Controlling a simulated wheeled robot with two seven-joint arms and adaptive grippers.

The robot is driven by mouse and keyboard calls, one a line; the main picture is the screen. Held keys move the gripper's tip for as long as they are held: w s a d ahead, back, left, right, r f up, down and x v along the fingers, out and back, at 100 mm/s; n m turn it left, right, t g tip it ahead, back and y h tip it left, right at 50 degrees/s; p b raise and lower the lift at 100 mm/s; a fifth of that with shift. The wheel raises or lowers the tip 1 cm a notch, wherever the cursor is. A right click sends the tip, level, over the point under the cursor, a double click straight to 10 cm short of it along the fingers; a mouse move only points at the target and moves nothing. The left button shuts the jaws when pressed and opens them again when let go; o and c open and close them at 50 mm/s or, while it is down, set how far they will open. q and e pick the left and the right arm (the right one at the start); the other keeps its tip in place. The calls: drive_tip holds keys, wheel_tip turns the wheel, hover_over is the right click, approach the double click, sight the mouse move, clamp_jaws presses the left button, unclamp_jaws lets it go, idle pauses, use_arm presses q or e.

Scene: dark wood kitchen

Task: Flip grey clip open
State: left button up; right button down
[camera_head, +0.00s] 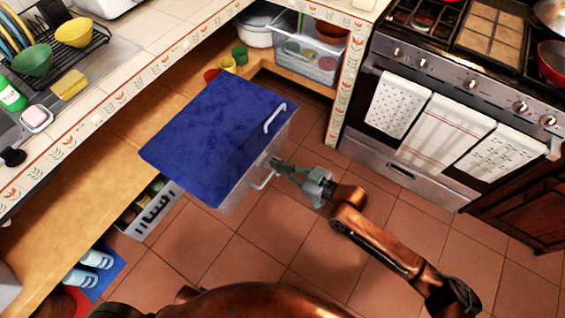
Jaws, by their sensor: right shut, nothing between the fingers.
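A box with a blue lid (215,135) stands at the centre, its lid lying over the top and its clear grey walls (240,192) showing below. A pale grey loop-shaped clip (264,181) sticks out from the side of the box nearest my right gripper. Another pale loop (275,118) lies at the right edge of the lid. My right gripper (277,165) is shut and empty, its fingertips close to the near clip and the box wall. I cannot tell whether they touch. My left gripper is not in view.
A wooden shelf (75,215) and tiled counter (160,40) run along the left. A white basket (152,215) stands beside the box. The oven (420,170) with hanging towels is at the upper right. The tiled floor (320,255) is clear in front.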

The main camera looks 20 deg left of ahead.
sight(278, 173)
drive_tip(key=shift+r, duration=0.3)
wheel_tip(278, 173, up, 3)
drive_tip(key=shift+w+r+p, duration=0.1)
drive_tip(key=shift+r+p, duration=0.1)
drive_tip(key=shift+p, duration=0.85)
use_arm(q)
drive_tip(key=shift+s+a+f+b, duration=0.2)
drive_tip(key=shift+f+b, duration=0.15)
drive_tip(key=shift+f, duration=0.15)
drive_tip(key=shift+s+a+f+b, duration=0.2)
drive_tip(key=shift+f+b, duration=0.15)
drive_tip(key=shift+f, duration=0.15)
use_arm(e)
drive_tip(key=f+v, duration=0.1)
drive_tip(key=v, duration=0.8)
drive_tip(key=shift+f, duration=0.55)
